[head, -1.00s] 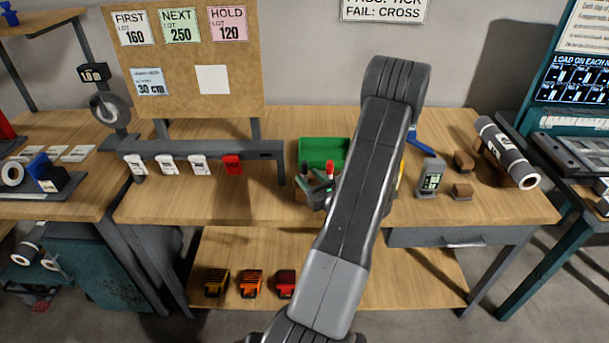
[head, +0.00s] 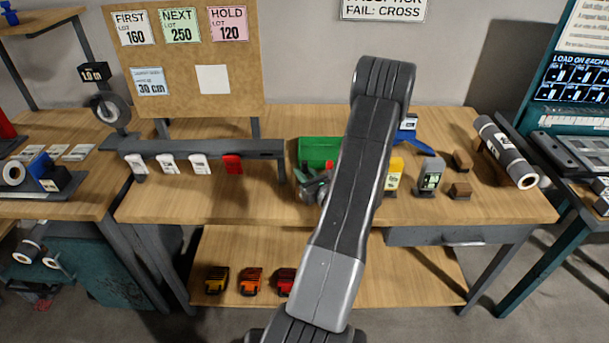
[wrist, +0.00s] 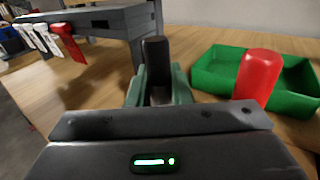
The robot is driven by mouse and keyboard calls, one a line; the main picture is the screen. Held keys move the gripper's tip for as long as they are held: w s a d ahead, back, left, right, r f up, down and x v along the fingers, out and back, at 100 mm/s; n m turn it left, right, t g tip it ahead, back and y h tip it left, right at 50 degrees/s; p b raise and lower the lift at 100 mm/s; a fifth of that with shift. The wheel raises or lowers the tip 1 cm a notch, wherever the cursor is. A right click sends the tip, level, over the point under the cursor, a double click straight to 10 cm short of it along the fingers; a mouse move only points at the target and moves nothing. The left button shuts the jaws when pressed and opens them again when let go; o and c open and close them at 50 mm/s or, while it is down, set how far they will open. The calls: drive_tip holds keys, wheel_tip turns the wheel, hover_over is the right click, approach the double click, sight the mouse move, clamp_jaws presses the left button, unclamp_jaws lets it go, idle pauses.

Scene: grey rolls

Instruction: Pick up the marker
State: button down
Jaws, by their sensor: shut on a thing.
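A dark marker (wrist: 155,58) stands upright between the green fingers of my gripper (wrist: 157,85) in the wrist view, and the fingers are shut on it. Only its upper part shows there; its lower part is hidden behind the gripper body. In the head view, my gripper (head: 314,184) is over the bench in front of a green tray (head: 319,146), partly hidden by my arm. A red marker (wrist: 259,77) stands just right of my gripper in the wrist view, and its tip (head: 329,165) shows in the head view.
A dark rail (head: 205,149) with several white tags and one red tag (head: 232,164) stands close on the left. Right of my arm are a yellow item (head: 395,173), a grey device (head: 430,176), small wooden blocks and a large roll (head: 507,152).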

drive_tip(key=shift+r, duration=0.1)
drive_tip(key=shift+r+b, duration=0.45)
drive_tip(key=shift+r, duration=4.45)
drive_tip(key=c, duration=2)
unclamp_jaws()
clamp_jaws()
wheel_tip(320, 180, up, 7)
drive_tip(key=p, duration=0.4)
